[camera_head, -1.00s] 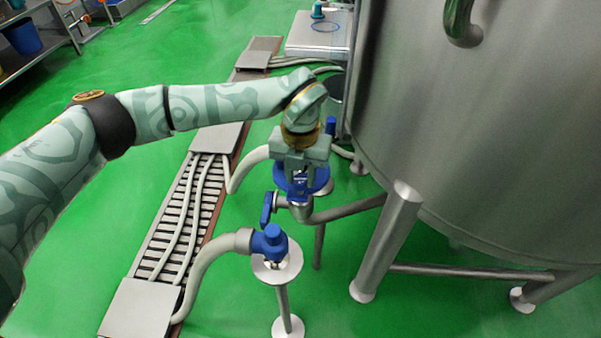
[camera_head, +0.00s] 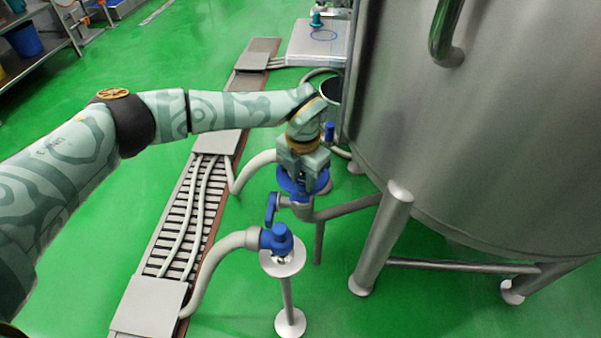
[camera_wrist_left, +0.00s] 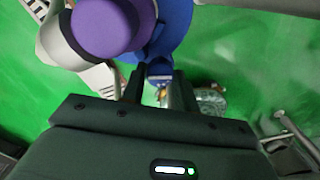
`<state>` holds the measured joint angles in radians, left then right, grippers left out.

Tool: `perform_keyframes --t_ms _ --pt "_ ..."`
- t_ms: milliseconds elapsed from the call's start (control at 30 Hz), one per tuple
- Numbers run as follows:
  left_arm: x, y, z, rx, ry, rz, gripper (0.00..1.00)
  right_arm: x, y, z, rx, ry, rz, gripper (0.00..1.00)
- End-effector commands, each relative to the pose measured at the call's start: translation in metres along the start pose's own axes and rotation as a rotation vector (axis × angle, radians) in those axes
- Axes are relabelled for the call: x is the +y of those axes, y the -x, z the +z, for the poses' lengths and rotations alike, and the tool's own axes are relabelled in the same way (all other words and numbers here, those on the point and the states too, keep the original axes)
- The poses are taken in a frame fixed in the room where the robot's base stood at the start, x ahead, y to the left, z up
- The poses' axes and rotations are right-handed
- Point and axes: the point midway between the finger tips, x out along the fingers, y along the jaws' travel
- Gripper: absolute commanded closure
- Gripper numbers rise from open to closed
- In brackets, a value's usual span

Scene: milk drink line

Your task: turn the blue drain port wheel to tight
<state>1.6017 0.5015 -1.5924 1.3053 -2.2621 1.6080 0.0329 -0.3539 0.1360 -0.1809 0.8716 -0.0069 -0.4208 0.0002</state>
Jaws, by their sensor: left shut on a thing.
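The blue drain port wheel (camera_head: 323,184) sits on the steel pipe fitting beside the tank, partly hidden under my left gripper. My left gripper (camera_head: 301,180) comes down onto it from above and is shut on a part of the wheel. In the left wrist view, the blue wheel (camera_wrist_left: 178,22) is at the top, and blue material shows between the two dark fingers of my left gripper (camera_wrist_left: 160,88). A purple-blue round knob (camera_wrist_left: 100,25) covers part of the wheel there. My right gripper is in neither view. Any tightness mark is too small to read.
A large steel tank (camera_head: 480,130) and its leg (camera_head: 382,240) stand to the right. A blue valve handle (camera_head: 271,209) and a second blue-capped port (camera_head: 279,242) on a stand are just in front. Hoses and a drain channel (camera_head: 185,215) run to the left.

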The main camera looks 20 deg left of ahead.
Motion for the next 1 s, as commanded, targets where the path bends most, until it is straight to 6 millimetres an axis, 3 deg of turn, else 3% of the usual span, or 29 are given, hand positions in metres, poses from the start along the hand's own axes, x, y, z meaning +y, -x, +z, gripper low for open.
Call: perform_keyframes --t_ms 400,1000 --pt "0.000 0.004 0.000 -0.001 -0.393 0.002 0.93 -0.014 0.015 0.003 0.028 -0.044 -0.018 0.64" --pt "0.001 0.001 0.000 0.000 -0.949 0.002 0.93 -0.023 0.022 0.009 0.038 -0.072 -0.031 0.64"
